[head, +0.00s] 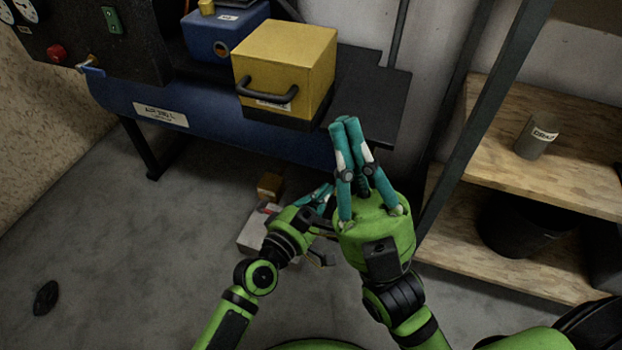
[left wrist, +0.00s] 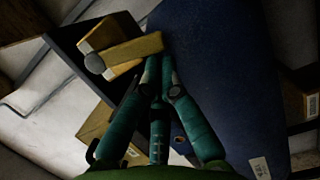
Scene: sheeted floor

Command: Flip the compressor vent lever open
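The compressor has a blue tank (head: 205,128) with a white label, under a dark panel (head: 75,40). A small lever with a blue handle and brass stem (head: 90,67) sits at the panel's lower edge; I cannot tell whether it is the vent lever or how it is set. My left gripper (head: 325,192) is low, right of and below the lever, apart from it. In the left wrist view its teal fingers (left wrist: 160,62) converge, shut, with no held object visible. My right gripper (head: 344,122) has its fingers together, shut and empty, before the dark shelf.
A yellow box with a black handle (head: 300,60) stands on a dark shelf (head: 385,90), beside a blue box (head: 205,35). A small yellow box (head: 270,185) and a white box (head: 250,238) lie on the floor. Wooden shelving (head: 545,175) stands right. The left floor is mostly clear.

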